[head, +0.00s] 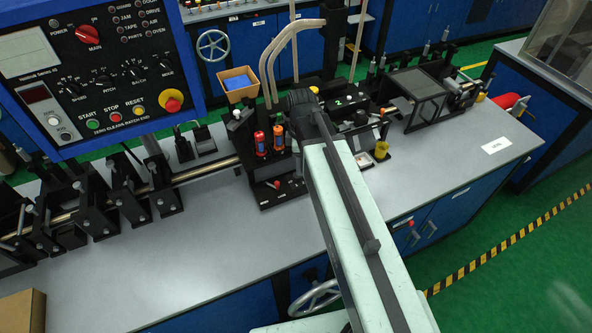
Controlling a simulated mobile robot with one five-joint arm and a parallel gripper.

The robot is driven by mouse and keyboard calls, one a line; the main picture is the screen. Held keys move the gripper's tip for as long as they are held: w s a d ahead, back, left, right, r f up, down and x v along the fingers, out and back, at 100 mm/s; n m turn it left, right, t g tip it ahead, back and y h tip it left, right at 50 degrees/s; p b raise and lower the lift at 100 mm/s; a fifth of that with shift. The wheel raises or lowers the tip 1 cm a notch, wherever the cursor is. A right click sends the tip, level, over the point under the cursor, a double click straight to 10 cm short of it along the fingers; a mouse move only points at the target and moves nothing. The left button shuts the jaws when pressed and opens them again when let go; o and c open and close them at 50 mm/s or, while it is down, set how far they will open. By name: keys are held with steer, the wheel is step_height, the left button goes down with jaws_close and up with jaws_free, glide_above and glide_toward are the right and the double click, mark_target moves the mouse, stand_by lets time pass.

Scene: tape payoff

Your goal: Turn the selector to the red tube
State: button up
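A red tube (261,143) stands upright in a black fixture near the middle of the bench. An orange tube (278,138) stands just to its right. Below them, on the fixture's front part, is a small red knob or lever (277,184). It may be the selector, but which tube it points to is too small to tell. My arm reaches up from the lower right and ends in a dark joint just right of the tubes. My gripper's fingers cannot be made out; they seem hidden beyond the arm, so their distance from the knob is unclear.
A blue control panel (100,75) with knobs and buttons fills the upper left. Black roller brackets (128,190) stand on the bench's left. A yellow cup (381,150) and a black frame (425,105) stand to the right. The grey bench top (210,250) is clear in front.

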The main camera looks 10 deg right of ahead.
mark_target(297, 177)
steer(key=shift+w+a+r, duration=0.35)
steer(key=shift+w+r, duration=0.05)
steer(key=shift+w, duration=0.1)
steer(key=shift+s+f, duration=0.2)
steer(key=shift+f, duration=0.05)
step_height(297, 177, down, 8)
steer(key=b, duration=0.8)
steer(key=shift+w+r, duration=0.1)
steer(key=shift+r, duration=0.15)
steer(key=shift+c, duration=0.2)
jaws_close()
